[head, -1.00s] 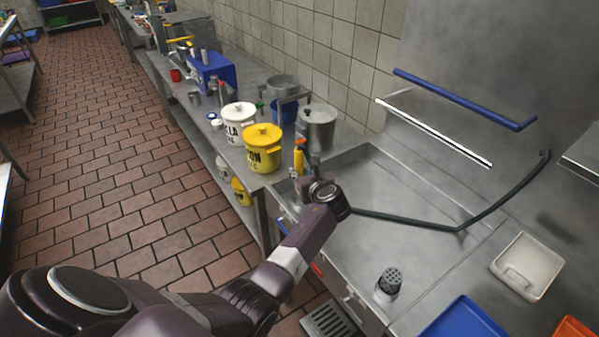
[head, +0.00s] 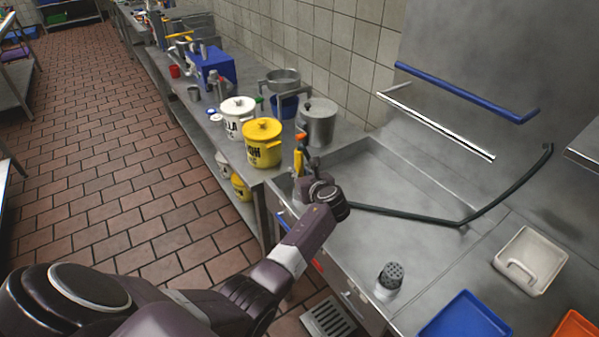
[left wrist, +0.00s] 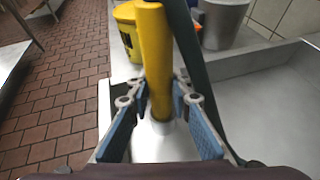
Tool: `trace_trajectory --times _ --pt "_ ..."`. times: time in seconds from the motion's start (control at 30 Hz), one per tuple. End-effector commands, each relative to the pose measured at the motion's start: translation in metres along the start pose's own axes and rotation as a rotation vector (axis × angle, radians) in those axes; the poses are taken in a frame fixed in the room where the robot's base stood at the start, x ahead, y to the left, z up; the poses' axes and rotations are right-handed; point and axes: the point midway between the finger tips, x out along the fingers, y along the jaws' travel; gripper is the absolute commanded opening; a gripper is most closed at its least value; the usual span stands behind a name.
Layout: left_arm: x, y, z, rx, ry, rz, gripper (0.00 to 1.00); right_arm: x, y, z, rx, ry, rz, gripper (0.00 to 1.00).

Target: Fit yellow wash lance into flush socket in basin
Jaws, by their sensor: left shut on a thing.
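The yellow wash lance (head: 299,160) has an orange top and stands roughly upright at the left edge of the steel basin (head: 405,190). My left gripper (left wrist: 160,105) is shut on the lance, its fingers on both sides of the yellow shaft (left wrist: 155,55). A pale lower end of the lance shows below the fingers in the left wrist view. A dark green hose (head: 400,212) runs from near the gripper across the basin. I cannot make out the flush socket. In the head view my wrist covers the lance's lower part. My right gripper is not in view.
A yellow lidded pot (head: 262,146), a white lidded pot (head: 238,122) and a steel pot (head: 318,124) stand on the counter beyond the lance. A perforated shaker (head: 390,279) stands at the basin's front. White (head: 531,258) and blue (head: 466,318) trays lie at right.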

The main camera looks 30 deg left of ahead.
Motion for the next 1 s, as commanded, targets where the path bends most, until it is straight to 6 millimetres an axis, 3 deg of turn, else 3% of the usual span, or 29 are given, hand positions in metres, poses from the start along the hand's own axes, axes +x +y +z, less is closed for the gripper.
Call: trace_trajectory --times 0.93,0.97,1.0 --pt "0.01 0.0 -0.021 0.0 -0.002 0.0 0.0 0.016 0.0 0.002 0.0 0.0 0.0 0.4" --pt "0.009 0.0 -0.021 0.0 -0.003 -0.001 0.2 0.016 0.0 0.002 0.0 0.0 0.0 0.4" --pt "0.009 0.0 -0.02 0.0 -0.003 -0.001 0.24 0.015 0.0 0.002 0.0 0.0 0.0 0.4"
